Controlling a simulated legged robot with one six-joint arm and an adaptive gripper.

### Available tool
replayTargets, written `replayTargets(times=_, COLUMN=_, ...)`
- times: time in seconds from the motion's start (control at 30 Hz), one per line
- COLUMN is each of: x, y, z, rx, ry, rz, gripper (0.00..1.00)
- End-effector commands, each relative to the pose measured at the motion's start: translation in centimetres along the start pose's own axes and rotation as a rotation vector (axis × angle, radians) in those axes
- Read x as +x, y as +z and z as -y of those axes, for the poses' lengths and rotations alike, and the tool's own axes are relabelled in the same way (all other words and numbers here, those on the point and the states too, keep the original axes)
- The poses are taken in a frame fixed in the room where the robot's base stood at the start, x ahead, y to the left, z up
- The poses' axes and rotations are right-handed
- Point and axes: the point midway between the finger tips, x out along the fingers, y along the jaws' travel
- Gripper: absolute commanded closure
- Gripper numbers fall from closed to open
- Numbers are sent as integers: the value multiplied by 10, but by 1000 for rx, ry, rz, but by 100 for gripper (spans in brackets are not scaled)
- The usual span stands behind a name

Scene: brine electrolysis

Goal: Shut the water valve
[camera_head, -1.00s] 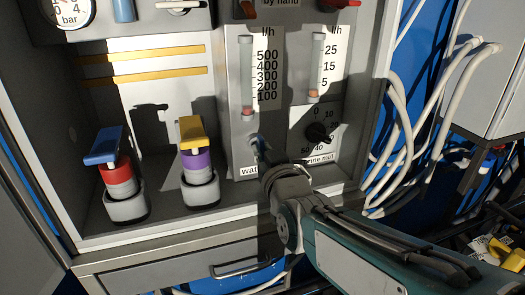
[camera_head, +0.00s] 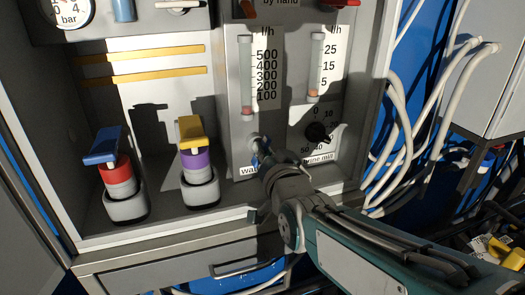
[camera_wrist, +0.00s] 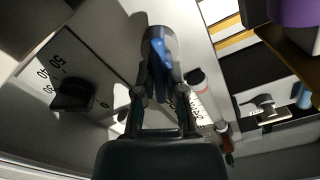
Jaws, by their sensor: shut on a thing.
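The water valve's blue handle (camera_head: 256,157) sticks out of the grey panel above a label partly reading "wat", under the left flow meter. My gripper (camera_head: 268,168) reaches it from the lower right and hides part of it. In the wrist view the blue handle (camera_wrist: 158,55) lies between the two dark fingers of my gripper (camera_wrist: 160,92), which are shut on it. The handle's round mount on the panel shows behind it. The left flow meter (camera_head: 247,80) has a red float near the bottom of its scale.
A black dial knob (camera_head: 317,132) sits close to the right of the valve. A purple fitting with a yellow lever (camera_head: 192,130) and a red fitting with a blue lever (camera_head: 102,145) stand left on the cabinet floor. White hoses (camera_head: 400,130) hang at right.

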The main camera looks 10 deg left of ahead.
Motion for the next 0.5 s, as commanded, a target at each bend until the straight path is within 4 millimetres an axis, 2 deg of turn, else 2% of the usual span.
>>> replayTargets(times=0.5, x=0, y=1, z=-4, rx=489, ry=2, rz=0, gripper=100)
